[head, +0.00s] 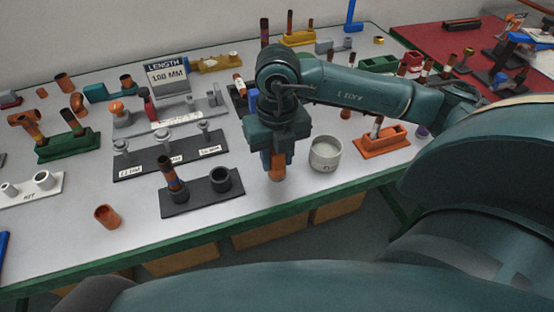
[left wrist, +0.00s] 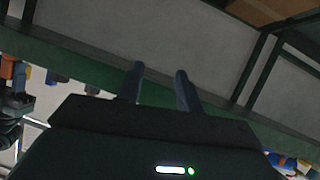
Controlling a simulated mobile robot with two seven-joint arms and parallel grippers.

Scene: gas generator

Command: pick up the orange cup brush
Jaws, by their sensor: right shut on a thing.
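My right gripper (head: 278,170) points down over the front middle of the table. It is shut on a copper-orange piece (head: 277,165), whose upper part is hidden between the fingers. I cannot tell its full shape. An orange holder (head: 382,143) stands to the right, with a slim brush-like piece (head: 376,127) upright in it, apart from the gripper. I cannot tell for sure which piece is the orange cup brush. My left gripper (left wrist: 161,85) shows in the left wrist view, open and empty, near the green table edge (left wrist: 95,68).
A grey-white cup (head: 325,154) stands just right of the right gripper. A black two-socket block (head: 202,194) and a loose copper coupling (head: 107,216) are to the left. A green holder (head: 68,146) stands farther left. The front strip of table is mostly clear.

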